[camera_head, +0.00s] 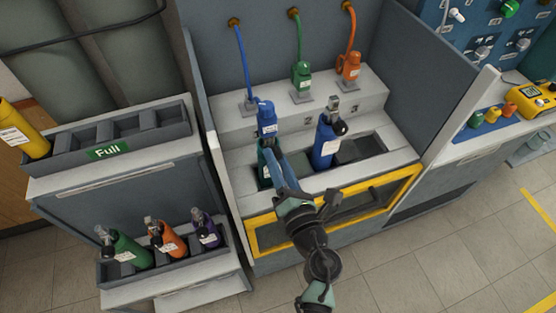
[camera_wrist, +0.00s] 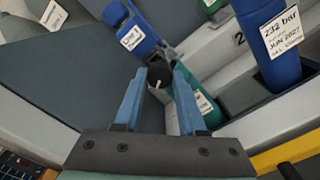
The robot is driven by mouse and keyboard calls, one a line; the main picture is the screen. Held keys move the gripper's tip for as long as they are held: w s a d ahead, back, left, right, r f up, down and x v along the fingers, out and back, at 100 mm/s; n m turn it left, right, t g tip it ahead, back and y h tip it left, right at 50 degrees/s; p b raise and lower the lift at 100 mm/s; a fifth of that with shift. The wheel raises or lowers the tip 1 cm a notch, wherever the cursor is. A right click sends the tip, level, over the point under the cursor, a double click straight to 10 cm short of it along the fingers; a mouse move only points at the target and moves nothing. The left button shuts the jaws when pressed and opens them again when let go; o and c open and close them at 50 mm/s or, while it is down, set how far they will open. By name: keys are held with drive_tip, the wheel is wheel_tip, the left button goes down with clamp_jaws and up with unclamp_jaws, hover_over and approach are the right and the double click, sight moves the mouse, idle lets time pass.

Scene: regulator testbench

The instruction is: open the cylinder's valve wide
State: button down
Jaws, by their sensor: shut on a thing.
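A teal-green cylinder (camera_head: 262,172) stands in the left slot of the bench, largely hidden by my arm; it also shows in the wrist view (camera_wrist: 205,108). A blue regulator (camera_head: 266,118) sits above it; its label reads "Line 1" in the wrist view (camera_wrist: 128,30). The cylinder's valve has a round black knob (camera_wrist: 160,76) with a small white mark. My gripper (camera_head: 270,150) reaches down to this valve, and its two blue fingers (camera_wrist: 157,80) are shut on the knob from both sides. The exact contact at the fingertips is partly hidden.
A blue cylinder (camera_head: 325,146) stands upright close to the right, with an empty slot beyond. Green (camera_head: 302,75) and orange (camera_head: 348,66) regulators rest behind on the ledge. A yellow-framed door (camera_head: 345,208) is in front. Racks with several cylinders stand left.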

drive_tip(key=shift+c, duration=2.4)
unclamp_jaws()
drive_tip(key=shift+s, duration=0.1)
drive_tip(key=b+v, duration=0.1)
drive_tip(key=v, duration=1.2)
